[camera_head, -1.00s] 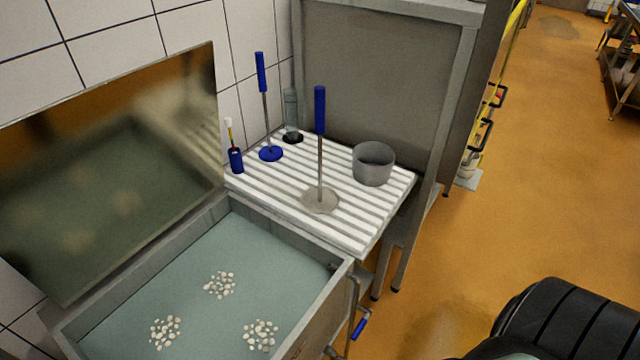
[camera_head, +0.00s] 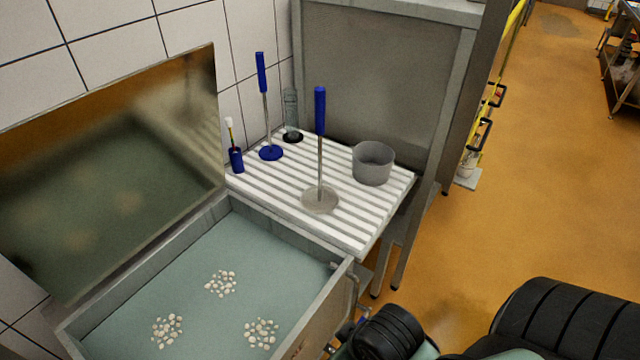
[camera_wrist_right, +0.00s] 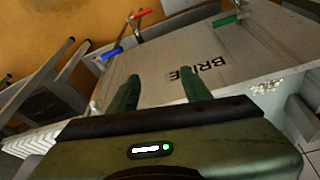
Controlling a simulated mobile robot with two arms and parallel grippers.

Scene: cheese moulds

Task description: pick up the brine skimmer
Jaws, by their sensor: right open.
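The skimmer, a long tool with a blue handle (camera_head: 320,110), a thin steel shaft and a round steel disc (camera_head: 320,199), stands upright on the white slatted rack (camera_head: 345,235). A second upright tool with a blue handle (camera_head: 261,72) and a blue disc stands behind it to the left. My right gripper (camera_wrist_right: 160,75) shows in the right wrist view with its two green fingers apart and nothing between them. It faces the steel front of the brine tank (camera_wrist_right: 240,50), marked "BRINE". The skimmer does not show clearly there. My left gripper is out of view.
The open brine tank (camera_head: 300,318) holds greenish liquid with several pale clusters; its lid (camera_head: 110,180) is raised. A grey pot (camera_head: 373,163), a clear bottle (camera_head: 291,110) and a small blue brush holder (camera_head: 236,160) stand on the rack. Orange floor lies open to the right.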

